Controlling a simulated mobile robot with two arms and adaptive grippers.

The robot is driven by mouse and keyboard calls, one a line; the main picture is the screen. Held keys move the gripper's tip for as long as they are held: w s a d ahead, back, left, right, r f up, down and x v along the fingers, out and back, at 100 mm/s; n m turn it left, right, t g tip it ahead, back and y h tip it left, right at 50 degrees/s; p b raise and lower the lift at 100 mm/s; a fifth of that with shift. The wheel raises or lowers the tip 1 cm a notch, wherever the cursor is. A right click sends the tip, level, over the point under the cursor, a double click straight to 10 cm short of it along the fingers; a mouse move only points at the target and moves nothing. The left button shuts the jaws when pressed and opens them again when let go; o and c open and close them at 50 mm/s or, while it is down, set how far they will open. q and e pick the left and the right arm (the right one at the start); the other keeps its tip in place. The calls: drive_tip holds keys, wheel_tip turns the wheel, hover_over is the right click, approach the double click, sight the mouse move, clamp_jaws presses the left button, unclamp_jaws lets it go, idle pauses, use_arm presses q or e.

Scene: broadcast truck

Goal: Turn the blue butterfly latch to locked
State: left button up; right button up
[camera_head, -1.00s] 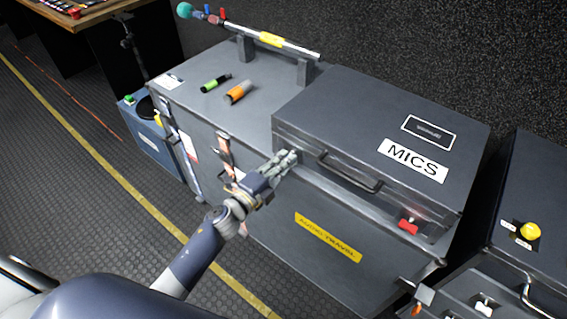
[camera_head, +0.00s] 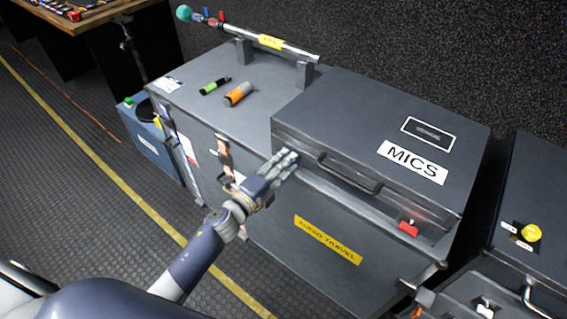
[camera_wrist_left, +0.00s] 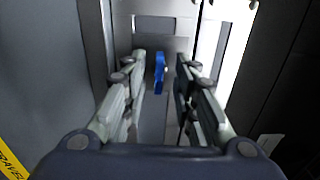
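The blue butterfly latch (camera_wrist_left: 159,72) shows in the left wrist view as a narrow upright blue wing on a metal plate. It stands between the two fingers of my left gripper (camera_wrist_left: 161,62), with a gap visible on each side. The fingers are apart and hold nothing. In the head view, my left gripper (camera_head: 286,162) is at the front of the dark grey MICS case (camera_head: 340,112), left of its handle. The latch is not visible there, seemingly hidden by the gripper. My right gripper is not in view.
The MICS case sits on a larger grey trunk (camera_head: 262,222). A red latch (camera_head: 408,228) is at the case's front right. Green (camera_head: 213,86) and orange (camera_head: 238,95) cylinders lie on the trunk top. Another case with a yellow knob (camera_head: 531,233) stands at right.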

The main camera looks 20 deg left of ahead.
use_arm(q)
drive_tip(key=v, duration=1.2)
idle(0.4)
drive_tip(key=s+a+f+n+g+y, duration=0.1)
drive_tip(key=s+f+n+g+y, duration=0.2)
drive_tip(key=f, duration=0.7)
drive_tip(key=s+a+f+n+g, duration=0.1)
drive_tip(key=s+a+f+n, duration=0.3)
drive_tip(key=f, duration=0.6)
drive_tip(key=s+d+f+n+g+y, duration=0.15)
drive_tip(key=f+n, duration=0.25)
drive_tip(key=f, duration=0.6)
drive_tip(key=s+f+n+g, duration=0.3)
drive_tip(key=s+f, duration=0.3)
drive_tip(key=s, duration=0.4)
drive_tip(key=s+f+n+g+y, duration=0.1)
drive_tip(key=s+f+n+g, duration=0.2)
drive_tip(key=s+f, duration=0.3)
drive_tip(key=s+d+f+n+g, duration=0.1)
drive_tip(key=s+f+g, duration=0.3)
drive_tip(key=s, duration=1)
wheel_tip(320, 180, down, 3)
drive_tip(key=shift+s+r+n+y, duration=0.25)
drive_tip(key=shift+n+y, duration=0.1)
drive_tip(key=shift+n, duration=0.55)
drive_tip(key=shift+d+g, duration=0.1)
drive_tip(key=shift+g, duration=0.15)
